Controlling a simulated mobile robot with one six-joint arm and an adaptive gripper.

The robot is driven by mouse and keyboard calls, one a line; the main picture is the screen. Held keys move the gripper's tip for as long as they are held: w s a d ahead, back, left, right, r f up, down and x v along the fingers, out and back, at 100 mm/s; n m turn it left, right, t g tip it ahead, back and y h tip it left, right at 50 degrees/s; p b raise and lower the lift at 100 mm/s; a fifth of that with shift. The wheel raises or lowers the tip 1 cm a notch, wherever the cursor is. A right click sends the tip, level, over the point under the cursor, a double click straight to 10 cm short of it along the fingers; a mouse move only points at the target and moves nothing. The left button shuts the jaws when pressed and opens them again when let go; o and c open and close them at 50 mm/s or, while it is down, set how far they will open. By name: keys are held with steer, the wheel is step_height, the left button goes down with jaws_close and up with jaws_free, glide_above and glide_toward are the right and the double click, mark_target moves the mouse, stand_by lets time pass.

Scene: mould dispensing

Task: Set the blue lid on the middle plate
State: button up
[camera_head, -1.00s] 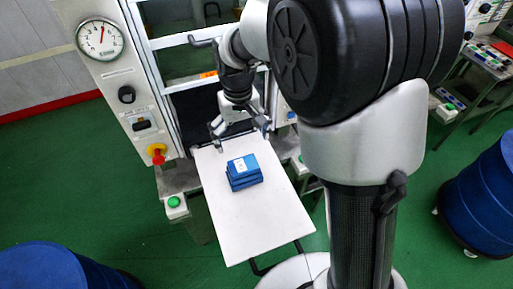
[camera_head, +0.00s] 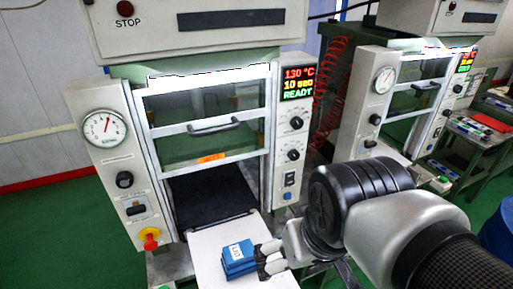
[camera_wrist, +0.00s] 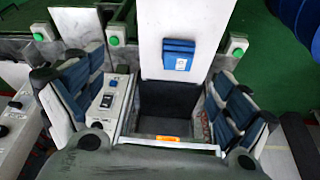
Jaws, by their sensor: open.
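The blue lid (camera_head: 238,249), with a white label on top, lies on a stack of blue mould plates (camera_head: 239,268) on a white board. I cannot tell the middle plate apart from the others. In the wrist view the blue lid (camera_wrist: 180,52) shows small on the board, well beyond my fingers. My gripper (camera_head: 268,259) appears just right of the stack in the head view. In the wrist view my gripper (camera_wrist: 156,70) has its two fingers spread wide, with nothing between them.
The white board (camera_head: 206,243) reaches out from the press opening (camera_head: 212,193). The press frame (camera_head: 108,165) with a gauge stands behind, with a red stop knob (camera_head: 151,243) at left. A second press (camera_head: 378,115) stands at right. Green floor (camera_head: 45,235) lies to the left.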

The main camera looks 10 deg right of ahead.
steer(key=s, duration=0.2)
steer(key=s+d, duration=0.1)
steer(key=shift+s+f+t, duration=0.3)
steer(key=shift+s+f, duration=0.05)
step_height(320, 180, down, 2)
steer(key=shift+f+b, duration=0.1)
steer(key=shift+b, duration=1)
